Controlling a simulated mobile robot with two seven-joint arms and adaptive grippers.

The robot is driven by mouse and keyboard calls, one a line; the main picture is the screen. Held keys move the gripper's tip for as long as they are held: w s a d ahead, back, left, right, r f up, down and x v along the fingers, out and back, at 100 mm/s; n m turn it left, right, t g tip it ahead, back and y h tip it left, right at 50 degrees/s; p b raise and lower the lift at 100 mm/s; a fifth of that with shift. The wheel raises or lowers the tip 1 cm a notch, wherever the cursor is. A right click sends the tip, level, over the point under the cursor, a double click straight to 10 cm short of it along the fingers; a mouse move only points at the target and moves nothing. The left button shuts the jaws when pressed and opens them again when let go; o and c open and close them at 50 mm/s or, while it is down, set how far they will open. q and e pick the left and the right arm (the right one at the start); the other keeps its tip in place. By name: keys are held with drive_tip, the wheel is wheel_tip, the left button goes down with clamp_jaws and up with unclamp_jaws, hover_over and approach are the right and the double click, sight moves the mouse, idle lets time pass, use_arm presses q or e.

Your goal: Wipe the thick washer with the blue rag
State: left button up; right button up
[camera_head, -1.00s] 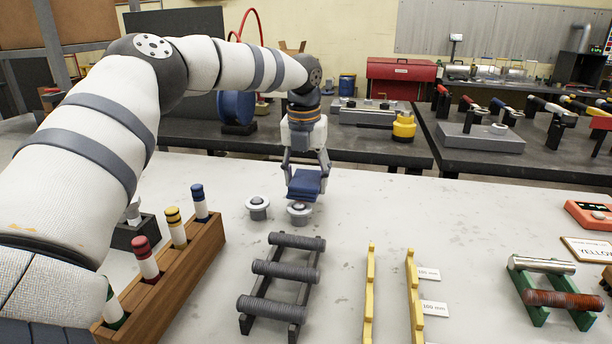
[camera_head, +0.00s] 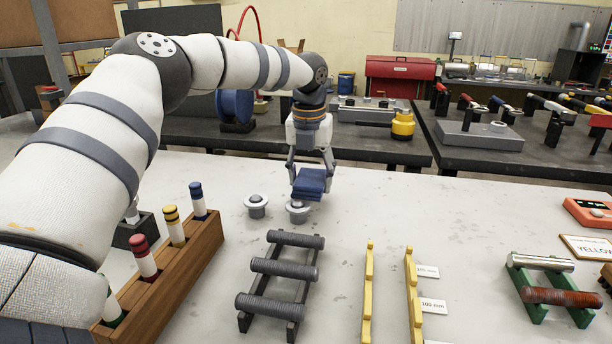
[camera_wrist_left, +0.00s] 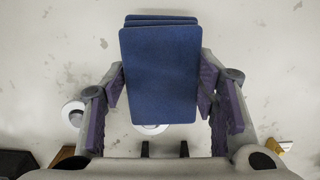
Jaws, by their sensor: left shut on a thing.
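My left gripper (camera_head: 309,172) is shut on the blue rag (camera_head: 309,188), a folded pad gripped at its sides. The rag also fills the middle of the left wrist view (camera_wrist_left: 160,75). Two round, pale metal pieces with raised centres stand on the bench: a left one (camera_head: 256,207) and a right one (camera_head: 297,213). I cannot tell which is the thick washer. The rag is over the right one and hides part of its top; I cannot tell whether they touch. In the left wrist view, the right one peeks out below the rag (camera_wrist_left: 150,129). My right gripper is out of view.
A dark rack with grey rods (camera_head: 282,270) stands in front of the washers. A wooden block with coloured-top pegs (camera_head: 185,262) is at left, and yellow rails (camera_head: 368,290) are at right.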

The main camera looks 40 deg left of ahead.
use_arm(q)
drive_tip(key=shift+s+a+p, duration=0.15)
drive_tip(key=shift+s+a, duration=0.2)
drive_tip(key=shift+a, duration=0.25)
drive_tip(key=shift+s+a+p, duration=0.15)
drive_tip(key=shift+s+a, duration=0.2)
drive_tip(key=shift+a, duration=0.25)
drive_tip(key=shift+w+d, duration=0.4)
drive_tip(key=shift+d, duration=0.25)
drive_tip(key=shift+w+d, duration=0.35)
drive_tip(key=shift+d, duration=0.3)
drive_tip(key=shift+s+a, duration=0.35)
drive_tip(key=shift+a, duration=0.3)
drive_tip(key=shift+s+a, duration=0.35)
drive_tip(key=shift+a, duration=0.3)
drive_tip(key=shift+w+d, duration=0.35)
drive_tip(key=shift+d, duration=0.3)
drive_tip(key=shift+w+d, duration=0.35)
drive_tip(key=shift+d, duration=0.3)
drive_tip(key=shift+s+a, duration=0.4)
drive_tip(key=shift+a, duration=0.3)
drive_tip(key=shift+r, duration=3.5)
